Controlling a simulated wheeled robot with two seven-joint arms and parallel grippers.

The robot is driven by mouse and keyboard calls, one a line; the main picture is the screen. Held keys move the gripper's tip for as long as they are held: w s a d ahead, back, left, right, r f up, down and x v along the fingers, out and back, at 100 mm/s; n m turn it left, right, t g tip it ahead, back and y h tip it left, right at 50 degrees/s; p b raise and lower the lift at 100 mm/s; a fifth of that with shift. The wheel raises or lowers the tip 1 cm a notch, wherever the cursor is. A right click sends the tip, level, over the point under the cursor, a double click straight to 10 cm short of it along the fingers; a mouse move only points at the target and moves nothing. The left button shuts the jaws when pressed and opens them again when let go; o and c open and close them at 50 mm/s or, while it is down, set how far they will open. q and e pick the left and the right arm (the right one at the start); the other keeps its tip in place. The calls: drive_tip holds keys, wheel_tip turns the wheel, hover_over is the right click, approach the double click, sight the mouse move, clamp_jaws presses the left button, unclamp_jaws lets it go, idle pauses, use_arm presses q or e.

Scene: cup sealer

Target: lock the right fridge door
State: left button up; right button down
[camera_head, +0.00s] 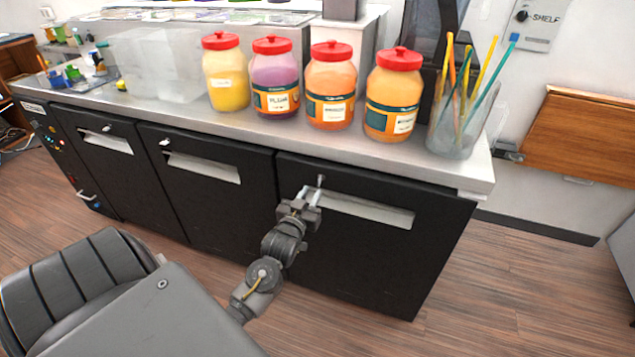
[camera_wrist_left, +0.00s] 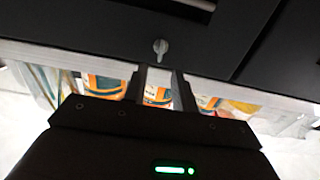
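The black right fridge door (camera_head: 365,260) is closed, with a pale recessed handle slot (camera_head: 365,210) near its top. A small silver lock key (camera_head: 320,180) sits above the slot's left end. It also shows in the left wrist view (camera_wrist_left: 160,48), standing roughly vertical in the picture. My left gripper (camera_head: 310,194) is in front of the door just below the key, close to it. In the left wrist view its two fingers (camera_wrist_left: 160,80) are apart with nothing between them, and the key lies beyond the tips. My right gripper is not in view.
The middle fridge door (camera_head: 215,200) and left door (camera_head: 115,165) are closed, each with its own key. Jars with red lids (camera_head: 330,85) and a clear cup of coloured straws (camera_head: 455,125) stand on the counter above.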

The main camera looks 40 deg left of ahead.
sight(318, 182)
use_arm(q)
drive_tip(key=x, duration=0.6)
clamp_jaws()
